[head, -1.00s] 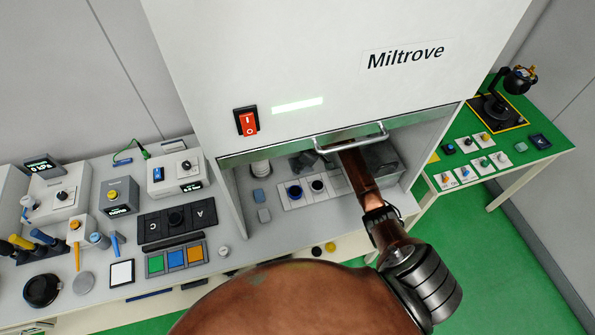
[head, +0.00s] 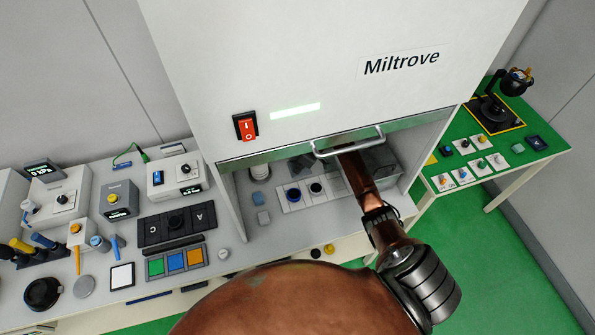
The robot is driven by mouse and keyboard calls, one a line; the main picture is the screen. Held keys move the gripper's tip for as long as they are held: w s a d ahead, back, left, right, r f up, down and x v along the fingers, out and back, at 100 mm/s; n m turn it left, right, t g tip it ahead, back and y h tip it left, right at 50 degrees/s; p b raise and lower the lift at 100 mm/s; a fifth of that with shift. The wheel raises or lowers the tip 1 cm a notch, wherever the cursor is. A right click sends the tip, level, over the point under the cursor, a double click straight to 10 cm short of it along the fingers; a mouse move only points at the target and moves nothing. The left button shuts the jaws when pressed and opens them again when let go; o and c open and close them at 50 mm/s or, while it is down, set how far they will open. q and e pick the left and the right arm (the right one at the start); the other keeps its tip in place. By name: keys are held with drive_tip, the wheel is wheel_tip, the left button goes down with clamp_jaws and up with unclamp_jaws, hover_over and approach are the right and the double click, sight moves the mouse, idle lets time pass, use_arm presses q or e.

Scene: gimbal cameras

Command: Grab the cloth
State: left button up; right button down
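My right arm reaches under the raised front sash (head: 240,160) of the white cabinet (head: 300,60). Its end is mostly hidden behind the sash and handle. A dark grey shape (head: 301,165) shows inside, left of the arm; I cannot tell whether it is part of my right gripper or a dark cloth. No cloth can be made out with certainty. A small blue-grey piece (head: 258,198) and a paler grey one (head: 263,217) lie on the cabinet floor at the left. My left gripper is not in view.
A metal handle (head: 348,143) crosses the sash just above my arm. A pale panel with dark round wells (head: 305,194) lies on the cabinet floor. The left bench holds several instruments and a three-colour pad (head: 175,262). A green table (head: 530,150) stands at the right.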

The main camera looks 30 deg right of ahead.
wheel_tip(320, 180, up, 11)
drive_tip(key=p, duration=0.9)
drive_tip(key=c, duration=2.7)
unclamp_jaws()
drive_tip(key=shift+c, duration=0.2)
drive_tip(key=o, duration=1.6)
